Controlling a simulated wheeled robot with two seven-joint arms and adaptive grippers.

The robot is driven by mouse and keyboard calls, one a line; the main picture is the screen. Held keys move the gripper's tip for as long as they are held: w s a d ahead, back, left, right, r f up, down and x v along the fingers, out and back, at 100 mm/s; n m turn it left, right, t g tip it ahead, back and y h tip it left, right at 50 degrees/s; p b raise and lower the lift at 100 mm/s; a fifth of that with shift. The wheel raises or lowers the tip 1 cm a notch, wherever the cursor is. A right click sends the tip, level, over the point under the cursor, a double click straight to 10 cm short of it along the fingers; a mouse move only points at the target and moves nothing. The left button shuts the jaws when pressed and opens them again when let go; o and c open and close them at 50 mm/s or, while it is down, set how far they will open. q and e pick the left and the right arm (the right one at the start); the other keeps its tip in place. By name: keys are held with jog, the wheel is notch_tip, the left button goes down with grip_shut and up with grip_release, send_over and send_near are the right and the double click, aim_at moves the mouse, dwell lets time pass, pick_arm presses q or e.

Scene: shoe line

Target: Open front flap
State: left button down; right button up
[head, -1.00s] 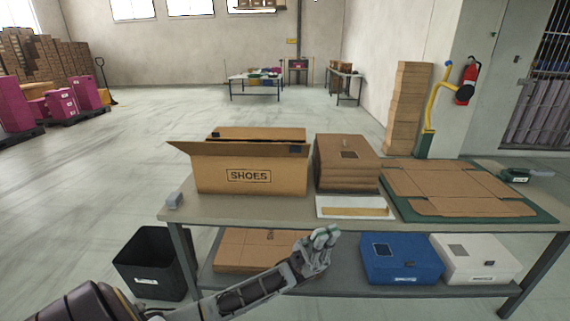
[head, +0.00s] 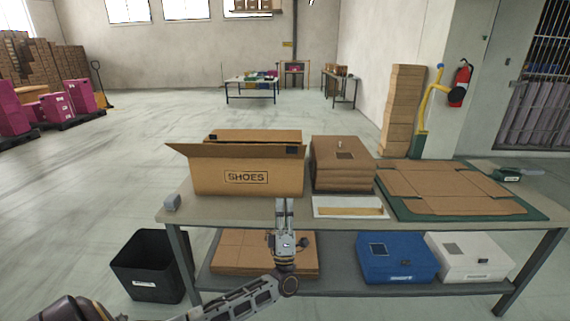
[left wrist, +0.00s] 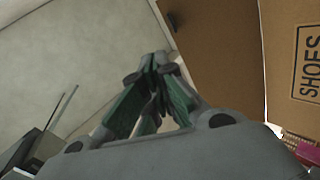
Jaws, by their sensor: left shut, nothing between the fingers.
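The cardboard box (head: 246,178) marked SHOES stands on the left part of the workbench, label facing me. Its front flap (head: 235,151) slants along the top front edge, a darker brown strip reaching out past the box's left side. A back flap (head: 255,136) stands behind it. My left gripper (head: 284,202) is shut and empty, pointing up in front of the box's lower right corner. In the left wrist view its closed fingers (left wrist: 156,62) are beside the brown flap panel (left wrist: 215,55), with the labelled box face (left wrist: 292,60) at the right. My right gripper is out of view.
Right of the box are a stack of brown boxes (head: 342,170), a white tray (head: 330,211) and flat cardboard (head: 440,185) on a green mat. A small grey block (head: 172,202) sits at the bench's left edge. A blue box (head: 397,262) and white box (head: 468,262) are below.

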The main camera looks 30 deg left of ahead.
pick_arm(q)
jog(key=shift+w+a+f+n+h, duration=0.3)
jog(key=shift+w+f+n+h, duration=0.35)
jog(key=shift+w+n+h, duration=0.2)
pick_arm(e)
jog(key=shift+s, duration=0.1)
pick_arm(q)
jog(key=shift+w+r+g+y, duration=0.1)
jog(key=shift+g+y, duration=0.15)
jog(key=shift+g, duration=0.05)
jog(key=x, duration=1.3)
jog(key=shift+w+r+b, duration=0.2)
jog(key=shift+r+b, duration=0.05)
jog(key=shift+b, duration=0.2)
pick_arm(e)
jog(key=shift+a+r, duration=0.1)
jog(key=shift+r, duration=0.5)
pick_arm(q)
jog(key=shift+a+r, duration=0.1)
jog(key=shift+a, duration=0.05)
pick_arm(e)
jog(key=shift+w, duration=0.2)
